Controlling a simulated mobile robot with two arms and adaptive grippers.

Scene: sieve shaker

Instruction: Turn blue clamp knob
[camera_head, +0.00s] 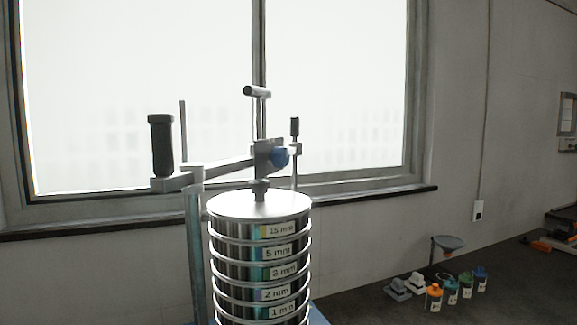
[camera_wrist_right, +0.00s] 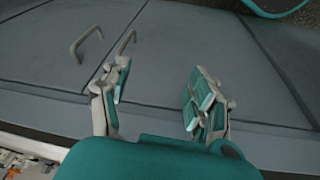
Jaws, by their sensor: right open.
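The blue clamp knob (camera_head: 280,157) sits on the side of the grey clamp block above the sieve stack in the head view. The clamp arm (camera_head: 225,168) runs left from the block to a black upright handle (camera_head: 161,145). The sieve stack (camera_head: 260,250) stands below, with labels from 15 mm at the top to 1 mm. My right gripper (camera_wrist_right: 158,92) shows in the right wrist view, open and empty, its fingers wide apart. It faces grey cabinet fronts, and the knob is not in that view. No gripper shows in the head view.
A window is behind the shaker. Cabinet doors with handles (camera_wrist_right: 86,43) lie before my right gripper. The space right of the knob looks clear.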

